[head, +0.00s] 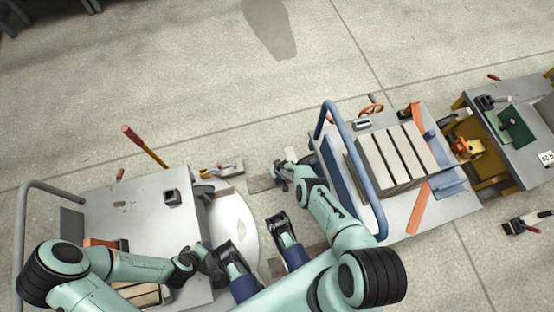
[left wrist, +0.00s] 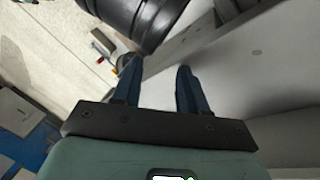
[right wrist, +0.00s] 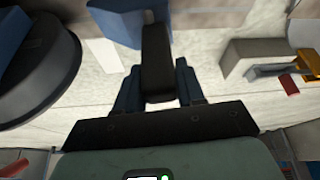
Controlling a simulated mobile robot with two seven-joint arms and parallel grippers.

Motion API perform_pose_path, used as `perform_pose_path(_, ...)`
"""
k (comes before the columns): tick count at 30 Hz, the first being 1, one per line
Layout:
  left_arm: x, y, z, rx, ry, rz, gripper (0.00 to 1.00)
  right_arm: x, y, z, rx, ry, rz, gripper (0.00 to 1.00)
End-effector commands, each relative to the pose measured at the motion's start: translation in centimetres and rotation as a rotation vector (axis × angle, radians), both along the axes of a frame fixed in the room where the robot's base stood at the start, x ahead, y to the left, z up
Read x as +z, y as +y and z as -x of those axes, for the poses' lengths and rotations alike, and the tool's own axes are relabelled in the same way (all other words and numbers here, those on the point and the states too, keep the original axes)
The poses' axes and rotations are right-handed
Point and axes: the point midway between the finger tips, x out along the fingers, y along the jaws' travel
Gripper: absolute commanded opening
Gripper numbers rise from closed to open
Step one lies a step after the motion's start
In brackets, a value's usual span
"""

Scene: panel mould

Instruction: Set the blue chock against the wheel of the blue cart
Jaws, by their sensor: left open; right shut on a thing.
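My right gripper (head: 276,178) is at the left end of the blue cart (head: 455,208), low by the floor. In the right wrist view, the right gripper (right wrist: 158,85) is shut on a black bar, which appears to be the grip of the blue chock (right wrist: 118,22). The blue body lies beyond the fingertips. A dark round wheel (right wrist: 35,65) stands to its left, apart from it. In the head view the chock is hidden or too small to make out. My left gripper (left wrist: 155,80) is open and empty, over the grey cart (head: 130,215) on the left.
The blue cart carries pale panels (head: 392,155) and has a blue push handle (head: 350,165). A grey block with yellow and red parts (head: 220,170) lies on the floor between the carts; it also shows in the right wrist view (right wrist: 265,55).

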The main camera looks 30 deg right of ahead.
Motion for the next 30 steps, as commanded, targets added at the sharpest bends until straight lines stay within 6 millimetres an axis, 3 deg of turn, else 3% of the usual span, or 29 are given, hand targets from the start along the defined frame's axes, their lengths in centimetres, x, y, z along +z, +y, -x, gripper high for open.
perform_pose_path(5,-0.4,0.0,0.0,0.000,0.001,-0.001,0.43,-0.3,0.0,-0.1,0.001,-0.003,0.001,0.00)
perform_pose_path(6,-0.4,0.0,0.0,0.000,0.001,0.000,0.43,-0.3,0.0,-0.1,0.001,-0.003,0.001,0.48)
perform_pose_path(8,-0.3,0.0,0.0,0.000,0.001,0.000,0.43,-0.2,0.0,-0.1,0.001,-0.003,0.001,0.68)
perform_pose_path(18,-0.3,0.1,-0.1,0.001,-0.002,-0.002,0.43,-0.4,0.0,0.1,0.000,0.001,0.000,0.68)
perform_pose_path(23,0.1,0.9,-1.7,0.017,-0.046,-0.022,0.43,-0.2,0.0,0.1,0.000,0.001,0.000,0.68)
perform_pose_path(30,3.6,-1.6,3.1,-0.034,0.076,0.040,0.43,3.0,0.1,1.0,0.001,-0.003,0.001,0.68)
